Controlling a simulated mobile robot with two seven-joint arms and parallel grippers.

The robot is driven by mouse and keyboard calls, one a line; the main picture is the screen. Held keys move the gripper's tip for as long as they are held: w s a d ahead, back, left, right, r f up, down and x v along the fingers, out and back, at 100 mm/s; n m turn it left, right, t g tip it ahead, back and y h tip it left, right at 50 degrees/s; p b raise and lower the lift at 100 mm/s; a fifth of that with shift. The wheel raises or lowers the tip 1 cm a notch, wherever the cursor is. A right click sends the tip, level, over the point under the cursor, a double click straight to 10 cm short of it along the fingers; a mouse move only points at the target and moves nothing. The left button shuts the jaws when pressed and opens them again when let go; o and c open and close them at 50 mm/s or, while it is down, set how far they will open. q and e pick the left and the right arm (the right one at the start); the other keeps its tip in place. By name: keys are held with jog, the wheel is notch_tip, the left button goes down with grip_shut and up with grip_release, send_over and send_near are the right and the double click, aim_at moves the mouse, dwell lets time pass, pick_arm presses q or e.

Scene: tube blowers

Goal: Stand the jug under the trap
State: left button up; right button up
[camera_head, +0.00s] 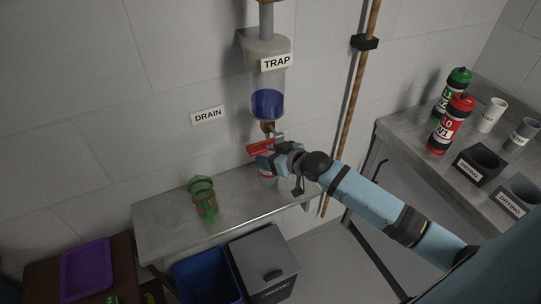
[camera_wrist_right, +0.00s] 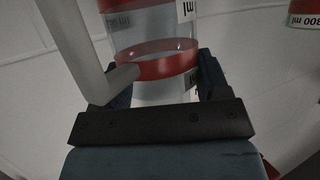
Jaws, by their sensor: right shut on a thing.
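The trap (camera_head: 266,75) hangs on the wall with blue liquid in its clear lower part and a brass outlet (camera_head: 267,127) below. My right gripper (camera_head: 272,158) is just under that outlet, shut on a clear jug with red bands (camera_head: 266,175). The jug looks upright, partly hidden by the gripper; I cannot tell whether its base touches the shelf. In the right wrist view the jug (camera_wrist_right: 150,45) is between the fingers, with a grey bent bar at left. My left gripper is not in view.
A green jug (camera_head: 203,196) stands on the steel shelf (camera_head: 165,222), left of the held jug. Below are a blue bin (camera_head: 207,277) and a grey bin (camera_head: 265,262). A copper pipe (camera_head: 352,100) runs right of the trap. Bottles and holders stand on the right bench (camera_head: 405,136).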

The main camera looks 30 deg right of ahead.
jog(key=shift+w+a+f, duration=0.1)
jog(key=shift+w+f, duration=0.2)
jog(key=shift+f, duration=0.45)
jog(key=shift+s, duration=0.1)
jog(key=shift+f, duration=0.1)
jog(key=o, duration=1.3)
jog(key=shift+c, duration=0.2)
